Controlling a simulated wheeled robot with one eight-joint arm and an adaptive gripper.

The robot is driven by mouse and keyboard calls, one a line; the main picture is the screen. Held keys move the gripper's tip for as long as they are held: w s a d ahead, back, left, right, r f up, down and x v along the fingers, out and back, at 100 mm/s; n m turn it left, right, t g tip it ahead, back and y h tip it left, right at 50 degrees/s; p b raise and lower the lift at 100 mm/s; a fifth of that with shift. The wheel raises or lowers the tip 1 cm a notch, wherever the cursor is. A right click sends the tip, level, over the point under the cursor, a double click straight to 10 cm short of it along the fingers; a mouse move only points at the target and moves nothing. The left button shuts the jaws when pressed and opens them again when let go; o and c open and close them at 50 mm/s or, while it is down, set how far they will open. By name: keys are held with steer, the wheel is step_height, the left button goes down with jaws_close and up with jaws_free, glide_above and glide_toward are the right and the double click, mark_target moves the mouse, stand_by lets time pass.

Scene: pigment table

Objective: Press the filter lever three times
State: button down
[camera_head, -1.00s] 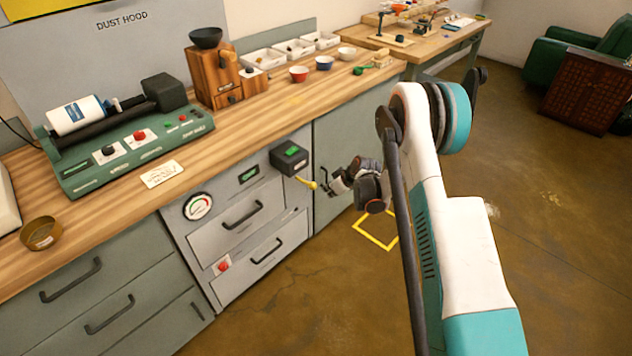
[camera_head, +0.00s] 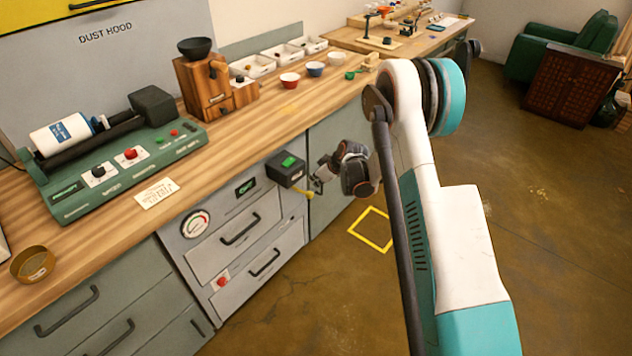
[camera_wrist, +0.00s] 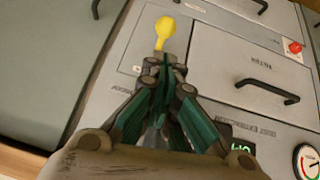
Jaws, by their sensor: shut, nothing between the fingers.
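The filter lever (camera_head: 303,191) is a short yellow lever with a round knob. It sticks out below a dark box (camera_head: 287,170) with a green top on the grey cabinet front. In the wrist view the yellow knob (camera_wrist: 165,27) shows just beyond my fingertips, and part of the lever's stem is hidden behind them. My gripper (camera_head: 317,184) is shut and empty, close beside the lever's end; its closed fingers also show in the wrist view (camera_wrist: 164,68). I cannot tell whether they touch the lever.
The cabinet front has a round gauge (camera_head: 195,223), a small green-lit display (camera_head: 245,187), a red button (camera_head: 221,280) and drawers with dark handles (camera_head: 240,229). The wooden worktop (camera_head: 235,140) lies above. A yellow square (camera_head: 371,229) marks the open floor.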

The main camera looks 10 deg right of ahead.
steer(key=b, duration=0.2)
glide_above(312, 196)
steer(key=w+a, duration=0.1)
step_height(312, 196, down, 6)
steer(key=shift+r, duration=0.1)
steer(key=shift+s+d+f, duration=0.15)
steer(key=shift+f, duration=0.2)
steer(key=shift+s+d+f, duration=0.1)
steer(key=shift+s+f, duration=0.05)
steer(key=shift+f, duration=0.15)
steer(key=shift+s+d+f, duration=0.1)
steer(key=shift+s+f, duration=0.05)
steer(key=shift+f, duration=0.1)
steer(key=shift+s+d+f, duration=0.15)
steer(key=shift+s+f, duration=0.05)
steer(key=shift+f, duration=0.4)
steer(key=shift+s+d+f, duration=0.1)
steer(key=shift+s+f, duration=0.05)
steer(key=shift+f, duration=0.45)
steer(key=shift+s+f, duration=0.1)
steer(key=shift+f, duration=1.85)
